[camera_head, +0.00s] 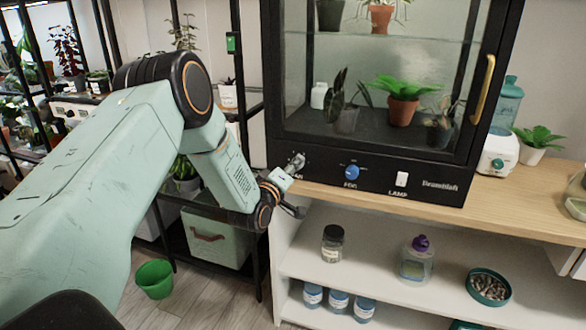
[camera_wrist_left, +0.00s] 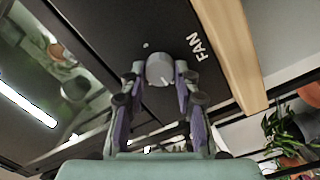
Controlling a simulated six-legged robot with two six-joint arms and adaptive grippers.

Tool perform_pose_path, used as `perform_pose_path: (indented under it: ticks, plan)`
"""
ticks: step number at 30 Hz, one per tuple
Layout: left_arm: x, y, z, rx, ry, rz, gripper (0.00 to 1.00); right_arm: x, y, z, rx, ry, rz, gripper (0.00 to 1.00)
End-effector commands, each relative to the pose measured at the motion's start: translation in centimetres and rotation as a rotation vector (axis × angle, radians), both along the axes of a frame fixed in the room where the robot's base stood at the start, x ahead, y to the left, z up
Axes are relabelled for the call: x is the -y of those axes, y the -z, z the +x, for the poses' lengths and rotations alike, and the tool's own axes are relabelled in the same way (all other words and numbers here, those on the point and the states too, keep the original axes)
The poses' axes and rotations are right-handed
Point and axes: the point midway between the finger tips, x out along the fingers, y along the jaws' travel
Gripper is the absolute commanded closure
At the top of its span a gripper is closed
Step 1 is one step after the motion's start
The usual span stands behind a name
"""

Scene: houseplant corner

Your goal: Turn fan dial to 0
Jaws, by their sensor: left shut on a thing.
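The fan dial (camera_wrist_left: 159,68) is a round light grey knob on the dark front panel of the plant cabinet (camera_head: 452,187). The word FAN stands beside it in the left wrist view. My left gripper (camera_head: 291,170) is at the left end of the panel in the head view and partly covers the fan dial and its label. In the left wrist view my left gripper (camera_wrist_left: 160,80) has one finger on each side of the dial and is shut on it. I cannot read the dial's setting. My right gripper is not in view.
Right of the fan dial are a blue dial (camera_head: 351,172) and a white lamp switch (camera_head: 402,179). The cabinet's glass door has a brass handle (camera_head: 483,75). Below are white shelves with a dark-lidded jar (camera_head: 332,244) and a purple-capped bottle (camera_head: 416,262). A green bucket (camera_head: 155,279) stands on the floor.

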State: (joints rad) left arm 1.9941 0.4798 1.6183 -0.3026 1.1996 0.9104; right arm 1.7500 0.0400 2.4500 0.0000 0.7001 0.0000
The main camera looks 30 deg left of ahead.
Motion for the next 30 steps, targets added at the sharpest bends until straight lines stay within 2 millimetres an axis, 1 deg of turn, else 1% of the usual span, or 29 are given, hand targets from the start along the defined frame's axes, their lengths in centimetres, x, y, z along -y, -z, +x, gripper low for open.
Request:
perform_pose_path:
  ticks: [7, 8, 15, 25, 28, 30]
  plan:
    - [0.0, 0.0, 0.0, 0.000, 0.000, -0.001, 1.00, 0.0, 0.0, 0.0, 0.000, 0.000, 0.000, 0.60]
    - [0.0, 0.0, 0.0, 0.000, 0.000, -0.001, 0.67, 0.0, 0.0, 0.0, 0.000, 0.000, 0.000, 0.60]
    - [0.0, 0.0, 0.0, 0.000, 0.000, 0.000, 0.47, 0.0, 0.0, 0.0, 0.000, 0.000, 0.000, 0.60]
    - [0.0, 0.0, -0.2, -0.001, -0.001, 0.000, 0.46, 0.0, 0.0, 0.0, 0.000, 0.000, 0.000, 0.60]
    - [0.1, 0.0, -0.8, -0.002, -0.001, 0.000, 0.46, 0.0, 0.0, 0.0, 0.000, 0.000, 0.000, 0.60]
    - [0.1, 0.0, -1.6, -0.002, -0.002, -0.002, 0.46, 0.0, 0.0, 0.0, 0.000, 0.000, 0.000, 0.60]
